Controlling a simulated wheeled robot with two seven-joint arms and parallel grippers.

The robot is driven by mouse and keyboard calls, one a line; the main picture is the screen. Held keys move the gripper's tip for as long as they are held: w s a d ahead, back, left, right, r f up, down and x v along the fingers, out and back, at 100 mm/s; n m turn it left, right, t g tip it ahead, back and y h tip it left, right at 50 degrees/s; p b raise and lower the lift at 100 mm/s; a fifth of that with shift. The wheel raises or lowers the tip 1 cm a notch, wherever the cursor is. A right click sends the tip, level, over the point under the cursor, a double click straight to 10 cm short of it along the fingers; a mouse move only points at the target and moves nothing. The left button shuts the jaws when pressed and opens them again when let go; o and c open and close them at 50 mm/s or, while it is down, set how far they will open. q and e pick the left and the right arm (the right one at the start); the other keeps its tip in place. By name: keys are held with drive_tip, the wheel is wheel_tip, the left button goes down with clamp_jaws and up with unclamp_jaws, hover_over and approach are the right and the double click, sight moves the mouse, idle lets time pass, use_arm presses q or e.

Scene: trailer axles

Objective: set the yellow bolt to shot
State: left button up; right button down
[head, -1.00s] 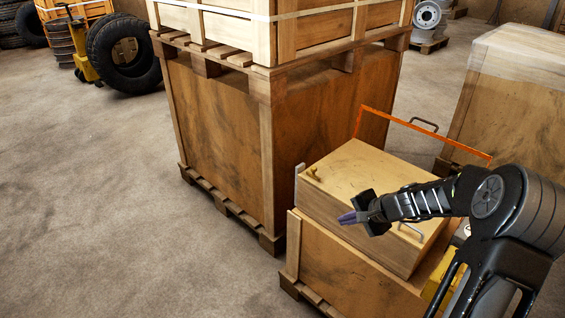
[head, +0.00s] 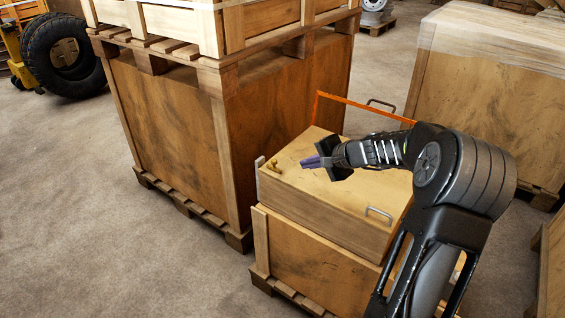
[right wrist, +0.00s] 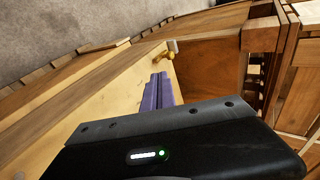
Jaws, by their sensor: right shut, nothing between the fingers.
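The yellow bolt (head: 274,166) is a small brass-coloured piece on the top left corner of the wooden lid (head: 330,205), close to a grey metal bracket (head: 259,163) at the lid's edge. It also shows in the right wrist view (right wrist: 163,56), beyond my fingertips, near a pale plate (right wrist: 172,46). My right gripper (head: 309,162) has purple fingers, is shut and empty, and hangs over the lid, a little right of the bolt and apart from it. The same fingers show in the right wrist view (right wrist: 158,92). Whether the bolt is shot I cannot tell. My left gripper is not in view.
A tall wooden crate (head: 170,115) on a pallet stands close behind and left of the lidded box. An orange frame (head: 362,108) rises behind the lid. Another crate (head: 480,100) stands at the right. Open floor lies at left.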

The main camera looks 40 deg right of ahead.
sight(273, 161)
drive_tip(key=x, duration=0.8)
drive_tip(key=shift+w+a, duration=0.1)
drive_tip(key=shift+w, duration=0.05)
drive_tip(key=w+p, duration=0.1)
drive_tip(key=w, duration=0.1)
drive_tip(key=shift+w+a+f, duration=0.1)
drive_tip(key=shift+w, duration=0.15)
drive_tip(key=shift+w+a+f+p, duration=0.1)
drive_tip(key=shift+w+f+p, duration=0.15)
drive_tip(key=shift+w, duration=0.3)
drive_tip(key=shift+r, duration=0.1)
drive_tip(key=w, duration=0.2)
drive_tip(key=w+a+p, duration=0.1)
drive_tip(key=shift+w+a, duration=0.1)
drive_tip(key=shift+w, duration=0.3)
drive_tip(key=shift+s, duration=0.1)
